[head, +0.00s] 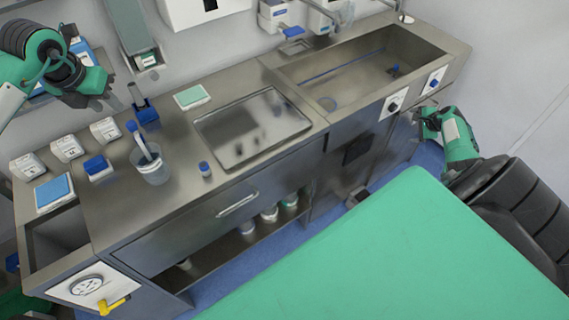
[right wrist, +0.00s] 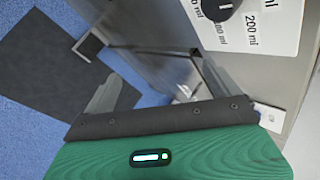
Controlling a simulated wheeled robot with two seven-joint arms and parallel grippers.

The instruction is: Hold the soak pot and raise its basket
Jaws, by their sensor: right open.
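The soak pot (head: 153,172) is a clear, round pot standing on the steel counter at the left. A basket handle with a blue top (head: 131,126) sticks up out of it, tilted; the basket inside is hard to make out. My left gripper (head: 104,98) hangs at the upper left, above and behind the pot and apart from it; its jaw gap is unclear. My right gripper (head: 418,122) is far to the right, by the counter front below the sink. In the right wrist view its fingers (right wrist: 160,88) are spread with nothing held between them.
A steel tray (head: 250,125) lies right of the pot, with a small blue-capped vial (head: 205,169) between. A blue holder (head: 146,112) and several white boxes stand around the pot. A sink (head: 365,65) is further right. A green-topped table (head: 390,260) fills the foreground.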

